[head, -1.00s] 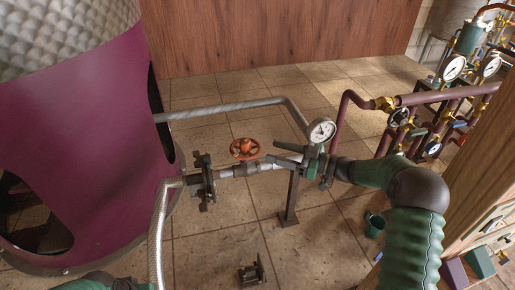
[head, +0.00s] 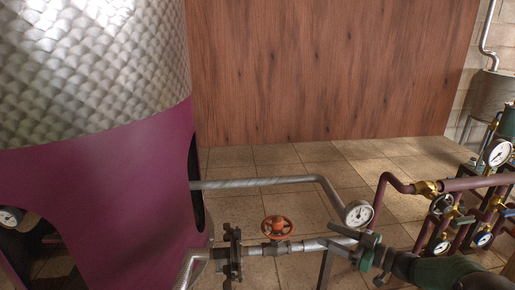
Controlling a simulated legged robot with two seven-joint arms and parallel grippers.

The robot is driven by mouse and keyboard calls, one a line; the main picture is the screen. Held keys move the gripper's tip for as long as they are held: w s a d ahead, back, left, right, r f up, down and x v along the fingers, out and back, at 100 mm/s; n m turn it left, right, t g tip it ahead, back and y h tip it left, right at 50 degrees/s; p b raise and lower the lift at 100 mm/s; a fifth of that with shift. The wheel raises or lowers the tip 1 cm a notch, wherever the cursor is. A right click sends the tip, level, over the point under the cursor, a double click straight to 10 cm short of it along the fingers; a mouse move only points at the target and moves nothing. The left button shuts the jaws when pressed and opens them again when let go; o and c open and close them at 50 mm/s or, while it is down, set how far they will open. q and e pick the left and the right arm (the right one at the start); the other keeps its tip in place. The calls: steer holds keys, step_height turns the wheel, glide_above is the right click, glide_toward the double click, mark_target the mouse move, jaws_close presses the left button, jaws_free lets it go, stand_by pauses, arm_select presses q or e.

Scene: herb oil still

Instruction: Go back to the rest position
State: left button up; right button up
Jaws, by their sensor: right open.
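My right gripper (head: 338,238) reaches in from the lower right, with its jaws pointing left. It is open at the pipe run, just right of the orange-red valve handwheel (head: 278,226). I cannot tell whether its fingers touch the pipe (head: 255,250). A round white-faced gauge (head: 358,213) stands just above the gripper's body. The green and dark right arm runs to the lower right corner. My left gripper is out of view.
A large still (head: 110,190) with a magenta base and quilted metal top fills the left. A dark flange (head: 234,255) joins the pipe near it. Purple pipes (head: 475,184) with gauges and valves crowd the right. Tiled floor (head: 265,156) lies bare before the wooden wall (head: 320,70).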

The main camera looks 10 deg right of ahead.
steer(key=s+a+f+m+g+h, duration=0.3)
steer(key=s+f+h, duration=0.1)
steer(key=s, duration=0.5)
steer(key=s+a+f+m+g+h, duration=0.3)
steer(key=s+f+h, duration=0.1)
steer(key=s, duration=0.5)
steer(key=s+a+f+m+g+h, duration=0.3)
steer(key=s+f, duration=0.3)
steer(key=s, duration=0.4)
steer(key=shift+m+g+h, duration=0.3)
steer(key=shift+h, duration=0.5)
steer(key=shift+w, duration=0.15)
stand_by(2.9)
